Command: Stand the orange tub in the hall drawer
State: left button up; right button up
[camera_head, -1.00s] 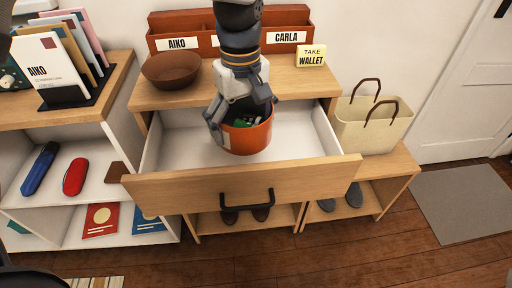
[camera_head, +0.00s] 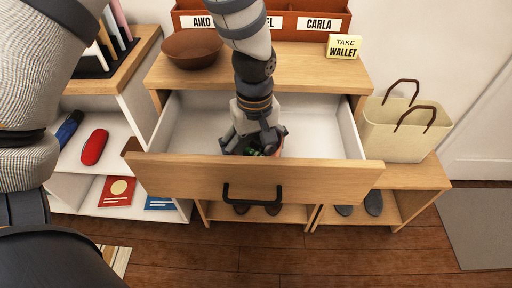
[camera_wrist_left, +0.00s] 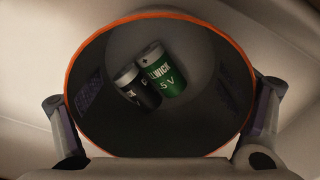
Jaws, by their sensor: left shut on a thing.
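The hall drawer (camera_head: 330,178) is pulled open, with pale inner walls and a black handle. My left gripper (camera_head: 255,143) reaches down inside it from above and is shut on the orange tub (camera_head: 279,152). The drawer front and gripper hide most of the tub in the head view. In the left wrist view, the tub (camera_wrist_left: 215,112) has an orange rim and dark inside, with a finger on either side. A green battery (camera_wrist_left: 164,75) and a darker one lie in it. I cannot tell whether the tub touches the drawer floor. My right gripper is not in view.
On the cabinet top are a brown bowl (camera_head: 192,51), a letter rack (camera_head: 290,20) and a yellow "Take wallet" sign (camera_head: 343,47). A cream bag (camera_head: 405,128) stands to the right. The drawer floor right of the gripper is clear (camera_head: 320,130).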

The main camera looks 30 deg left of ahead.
pick_arm(q)
jog(key=o, duration=1.2)
jog(key=shift+f, duration=0.1)
jog(key=shift+c, duration=0.2)
notch_tip(320, 180, up, 12)
jog(key=p, duration=0.2)
jog(key=shift+r, duration=0.2)
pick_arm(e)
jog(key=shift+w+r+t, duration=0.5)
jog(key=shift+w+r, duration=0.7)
